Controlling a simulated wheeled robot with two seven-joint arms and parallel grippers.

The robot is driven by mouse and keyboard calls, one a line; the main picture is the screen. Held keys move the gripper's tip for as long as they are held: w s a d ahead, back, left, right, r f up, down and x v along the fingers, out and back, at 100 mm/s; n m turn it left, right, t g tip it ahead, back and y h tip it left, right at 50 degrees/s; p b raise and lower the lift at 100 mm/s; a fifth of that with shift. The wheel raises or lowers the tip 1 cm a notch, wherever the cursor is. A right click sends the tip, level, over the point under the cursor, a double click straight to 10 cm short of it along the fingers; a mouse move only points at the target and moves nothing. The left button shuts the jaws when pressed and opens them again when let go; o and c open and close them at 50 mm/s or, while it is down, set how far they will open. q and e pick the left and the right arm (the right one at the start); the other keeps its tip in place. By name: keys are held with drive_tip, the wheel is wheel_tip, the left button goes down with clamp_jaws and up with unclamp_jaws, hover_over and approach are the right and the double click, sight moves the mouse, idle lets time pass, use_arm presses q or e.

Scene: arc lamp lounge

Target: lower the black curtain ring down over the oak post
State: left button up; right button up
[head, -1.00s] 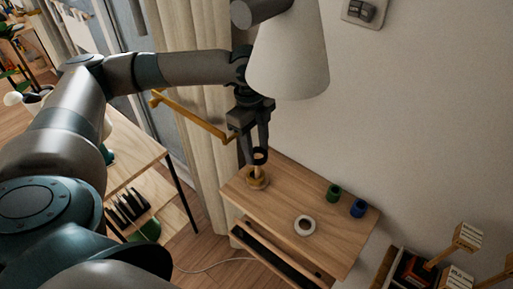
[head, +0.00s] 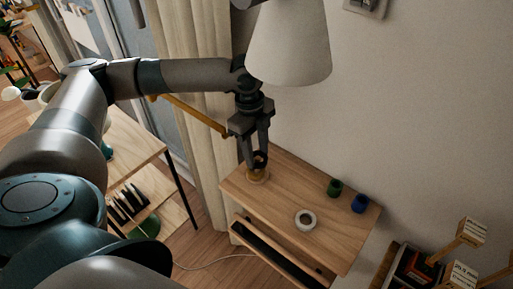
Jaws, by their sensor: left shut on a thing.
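My left gripper (head: 256,158) points down over the small wooden table and is shut on the black curtain ring (head: 262,160). The oak post's round base (head: 258,178) shows on the table top just below the ring. The post's upright is mostly hidden behind the fingers and the ring. The ring lines up with the post in this view, but I cannot tell whether it is around the post or just above it. My right gripper is not in view.
A white lampshade (head: 290,48) hangs close to my left wrist. A curtain (head: 190,90) hangs behind.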

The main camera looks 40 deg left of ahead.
use_arm(q)
drive_tip(key=shift+f, duration=0.2)
idle(0.3)
drive_tip(key=o, duration=1.1)
drive_tip(key=shift+r, duration=0.1)
wheel_tip(320, 180, up, 17)
drive_tip(key=a+b, duration=0.2)
drive_tip(key=b, duration=0.1)
drive_tip(key=shift+w, duration=0.1)
